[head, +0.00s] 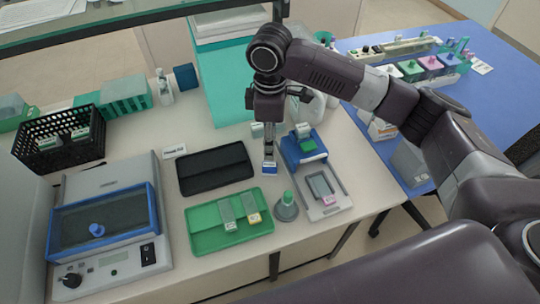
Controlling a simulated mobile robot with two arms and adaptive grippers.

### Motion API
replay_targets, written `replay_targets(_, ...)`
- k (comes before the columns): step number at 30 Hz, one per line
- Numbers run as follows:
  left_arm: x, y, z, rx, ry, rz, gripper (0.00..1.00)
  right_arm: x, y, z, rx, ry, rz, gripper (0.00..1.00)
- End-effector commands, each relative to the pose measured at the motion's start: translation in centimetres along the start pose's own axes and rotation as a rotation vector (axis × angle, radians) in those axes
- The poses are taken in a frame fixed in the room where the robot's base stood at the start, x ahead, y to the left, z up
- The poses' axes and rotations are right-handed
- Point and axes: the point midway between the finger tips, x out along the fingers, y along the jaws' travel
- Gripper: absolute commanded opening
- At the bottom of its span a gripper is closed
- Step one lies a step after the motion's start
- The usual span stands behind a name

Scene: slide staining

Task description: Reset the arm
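My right arm reaches in from the right. Its gripper (280,130) points down over the middle of the bench, with its two pale fingertips apart. A small upright grey piece with a blue and white lower end (269,168) shows just below the gripper, nearer the left fingertip. I cannot tell what it rests on, and it does not appear clamped. My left arm and gripper are not in view.
A blue-lidded machine (112,268) and black basket (82,159) stand left. A blue table (495,97) with staining jars stands right.

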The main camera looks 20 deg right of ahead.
Motion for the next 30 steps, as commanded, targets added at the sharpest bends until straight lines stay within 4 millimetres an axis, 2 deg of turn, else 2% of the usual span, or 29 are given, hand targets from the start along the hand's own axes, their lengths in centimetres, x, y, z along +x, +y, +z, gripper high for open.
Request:
replay_targets(6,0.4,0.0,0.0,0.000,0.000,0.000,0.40,-1.6,0.0,0.0,-0.001,0.001,0.000,0.39)
replay_targets(22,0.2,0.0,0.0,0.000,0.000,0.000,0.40,-1.9,0.0,0.0,-0.001,0.000,-0.001,0.39)
replay_targets(25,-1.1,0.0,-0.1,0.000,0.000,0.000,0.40,-3.2,0.0,0.0,-0.001,0.001,0.000,0.39)
replay_targets(30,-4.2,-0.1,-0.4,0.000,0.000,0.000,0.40,-6.3,0.0,0.0,-0.001,0.000,-0.001,0.39)
